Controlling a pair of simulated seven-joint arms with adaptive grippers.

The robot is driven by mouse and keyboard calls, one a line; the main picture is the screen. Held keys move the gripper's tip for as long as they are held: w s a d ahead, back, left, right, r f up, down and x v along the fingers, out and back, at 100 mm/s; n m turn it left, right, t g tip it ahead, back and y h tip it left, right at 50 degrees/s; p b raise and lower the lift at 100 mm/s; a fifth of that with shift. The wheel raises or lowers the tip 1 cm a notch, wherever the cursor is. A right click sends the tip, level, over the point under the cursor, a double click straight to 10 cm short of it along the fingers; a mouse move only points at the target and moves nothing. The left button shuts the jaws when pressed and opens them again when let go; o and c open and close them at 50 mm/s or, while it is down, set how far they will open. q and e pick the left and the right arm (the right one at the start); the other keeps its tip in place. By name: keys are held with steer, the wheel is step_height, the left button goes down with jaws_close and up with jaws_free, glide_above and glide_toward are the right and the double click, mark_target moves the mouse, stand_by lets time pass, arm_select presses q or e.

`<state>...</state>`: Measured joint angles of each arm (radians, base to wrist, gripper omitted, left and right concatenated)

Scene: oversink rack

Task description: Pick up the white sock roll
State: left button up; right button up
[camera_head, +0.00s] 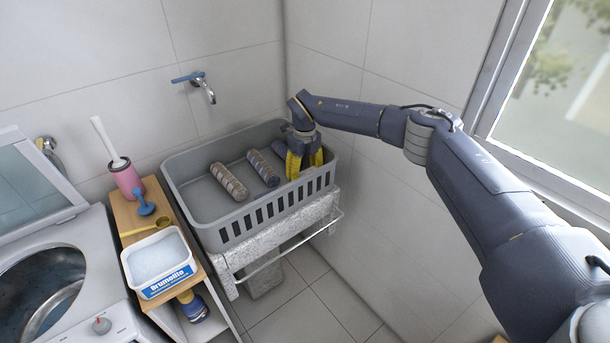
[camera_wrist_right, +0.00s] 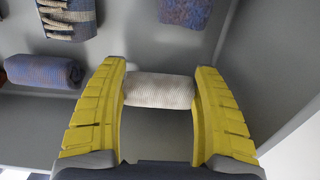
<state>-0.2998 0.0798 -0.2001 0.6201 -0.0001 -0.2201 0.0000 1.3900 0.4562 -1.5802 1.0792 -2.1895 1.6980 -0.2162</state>
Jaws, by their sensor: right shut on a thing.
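The white sock roll (camera_wrist_right: 160,91) lies across between the two yellow fingers of my right gripper (camera_wrist_right: 160,84) in the right wrist view. The fingers meet its two ends, so the gripper is shut on it. In the head view my right gripper (camera_head: 304,166) points down into the right end of the grey basket (camera_head: 254,217). The white roll is hidden there behind the fingers and the basket wall. Whether the roll is clear of the basket floor I cannot tell. My left gripper is in neither view.
Other rolls lie in the basket: a beige banded one (camera_head: 228,182), a dark blue-grey one (camera_head: 263,168) and a bluish one (camera_wrist_right: 43,71). The basket walls and tiled corner are close to my right gripper. A detergent tub (camera_head: 158,262) and washing machine (camera_head: 48,285) stand left.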

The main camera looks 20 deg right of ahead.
mark_target(305, 169)
step_height(305, 169, up, 19)
steer(key=shift+f, duration=0.15)
stand_by(0.4)
steer(key=shift+s, duration=0.1)
